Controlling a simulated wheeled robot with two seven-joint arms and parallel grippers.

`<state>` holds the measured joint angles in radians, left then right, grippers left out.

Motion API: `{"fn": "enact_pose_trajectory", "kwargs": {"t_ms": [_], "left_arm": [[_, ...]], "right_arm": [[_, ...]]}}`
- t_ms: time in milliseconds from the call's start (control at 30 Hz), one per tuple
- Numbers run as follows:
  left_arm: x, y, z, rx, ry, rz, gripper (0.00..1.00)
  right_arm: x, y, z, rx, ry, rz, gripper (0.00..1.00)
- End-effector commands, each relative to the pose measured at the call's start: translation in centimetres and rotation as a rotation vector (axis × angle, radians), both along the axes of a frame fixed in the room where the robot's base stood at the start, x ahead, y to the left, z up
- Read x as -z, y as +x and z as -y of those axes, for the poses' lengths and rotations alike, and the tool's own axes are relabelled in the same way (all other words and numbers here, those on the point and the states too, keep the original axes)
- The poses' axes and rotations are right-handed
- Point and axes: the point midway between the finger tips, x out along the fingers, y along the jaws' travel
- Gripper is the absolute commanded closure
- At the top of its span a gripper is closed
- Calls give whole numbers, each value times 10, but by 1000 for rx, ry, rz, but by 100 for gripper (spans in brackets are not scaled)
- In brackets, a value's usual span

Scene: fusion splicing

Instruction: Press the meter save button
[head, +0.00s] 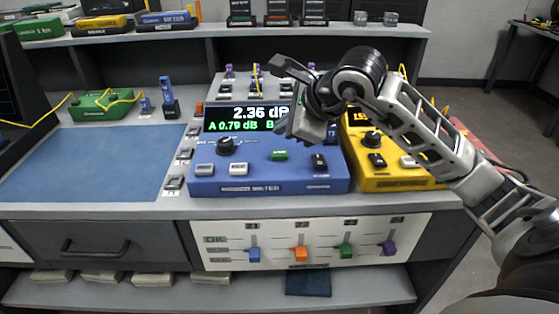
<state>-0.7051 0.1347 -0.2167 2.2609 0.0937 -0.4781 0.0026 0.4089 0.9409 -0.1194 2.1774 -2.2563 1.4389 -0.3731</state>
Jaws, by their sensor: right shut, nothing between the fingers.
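The blue meter (265,181) sits on the bench in the middle of the head view. Its screen (232,118) reads 2.36 dB, with A 0.79 dB below and the rest of that line partly covered. Its front holds a dark knob (225,146), two pale buttons (197,170), a green button (279,155) and a black switch (319,161). The button labels are too small to read, so I cannot tell which is save. My right gripper (296,128) is shut and empty, over the right part of the meter, covering the screen's right end. My left gripper is out of view.
A yellow device (390,172) stands right beside the meter, under my right arm. A blue mat (95,160) lies clear at left, with a green device (103,104) behind it. A panel of coloured sliders (315,243) is below the bench edge.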

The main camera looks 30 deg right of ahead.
Motion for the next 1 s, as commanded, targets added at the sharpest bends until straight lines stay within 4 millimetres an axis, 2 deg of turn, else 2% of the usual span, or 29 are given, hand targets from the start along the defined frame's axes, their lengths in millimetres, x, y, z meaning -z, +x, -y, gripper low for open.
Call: {"fn": "enact_pose_trajectory", "kwargs": {"t_ms": [33, 233, 1000], "left_arm": [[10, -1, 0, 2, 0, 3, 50], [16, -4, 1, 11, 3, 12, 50], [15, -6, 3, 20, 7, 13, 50]], "right_arm": [[13, 0, 0, 0, -1, 1, 100], [26, 0, 0, 1, 0, 1, 100], [28, 0, 0, 0, 0, 0, 100]]}}
